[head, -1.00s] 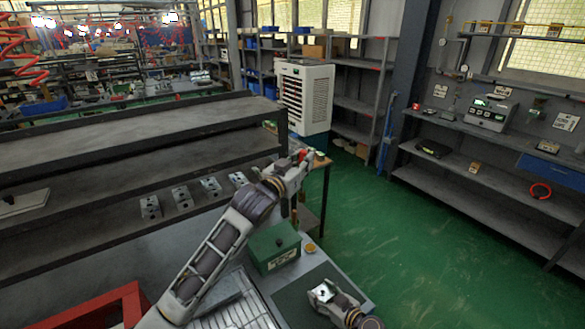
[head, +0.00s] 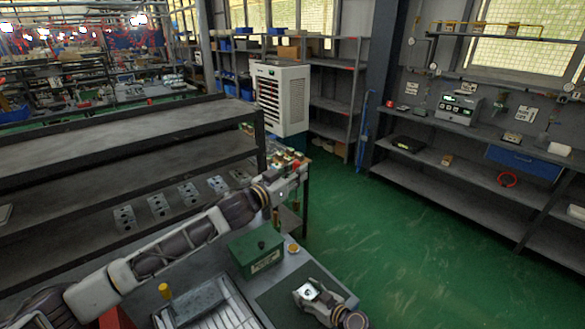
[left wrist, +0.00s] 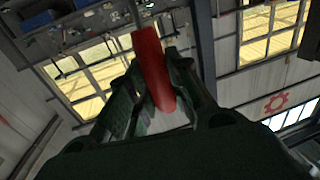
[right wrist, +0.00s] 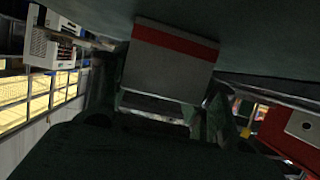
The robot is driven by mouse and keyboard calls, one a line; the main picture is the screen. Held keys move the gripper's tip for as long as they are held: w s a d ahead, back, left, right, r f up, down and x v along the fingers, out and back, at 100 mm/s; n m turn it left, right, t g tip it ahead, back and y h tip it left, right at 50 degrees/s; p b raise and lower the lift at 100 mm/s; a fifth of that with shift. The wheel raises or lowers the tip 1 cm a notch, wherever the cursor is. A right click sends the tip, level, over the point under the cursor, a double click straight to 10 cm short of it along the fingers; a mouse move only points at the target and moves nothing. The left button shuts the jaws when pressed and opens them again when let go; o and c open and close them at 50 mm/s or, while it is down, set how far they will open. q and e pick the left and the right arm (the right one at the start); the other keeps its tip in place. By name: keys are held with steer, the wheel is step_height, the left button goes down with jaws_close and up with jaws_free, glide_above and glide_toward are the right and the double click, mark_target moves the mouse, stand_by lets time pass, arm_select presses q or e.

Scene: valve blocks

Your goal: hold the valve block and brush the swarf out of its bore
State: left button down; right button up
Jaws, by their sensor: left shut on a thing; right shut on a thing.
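The valve block (head: 311,290) is a small pale metal block with a dark hole in its upper face, at the bottom of the head view. My right gripper (head: 322,299) is shut on it, above the dark mat. In the right wrist view the block (right wrist: 165,80) is a pale body with a red band, between the fingers. My left gripper (head: 299,173) is up and away from the block, above the far end of the bench. In the left wrist view it is shut on a red handle (left wrist: 152,70) with a thin rod beyond it. The bristles cannot be made out.
A green box (head: 255,250) stands left of the mat (head: 275,300), with a small yellow round item (head: 293,248) beside it. A yellow-handled tool (head: 165,291) stands by a grooved tray (head: 225,312).

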arm_select(q)
steer(key=s+d+f+m+g+h, duration=0.2)
steer(key=s+f+m+g, duration=0.3)
steer(key=f, duration=0.4)
steer(key=s+d+f+m+g+h, duration=0.3)
steer(key=s+f+m+g+h, duration=0.2)
steer(key=f+g, duration=0.4)
steer(key=s+f+m, duration=0.1)
steer(key=s, duration=0.1)
steer(key=shift+s+f+g+h, duration=0.25)
steer(key=shift+s+g+h, duration=0.05)
steer(key=shift+g, duration=0.1)
steer(key=shift+f, duration=0.2)
stand_by(0.4)
steer(key=shift+f, duration=2.2)
steer(key=shift+f, duration=2.15)
steer(key=shift+r, duration=0.45)
steer(key=shift+r, duration=0.35)
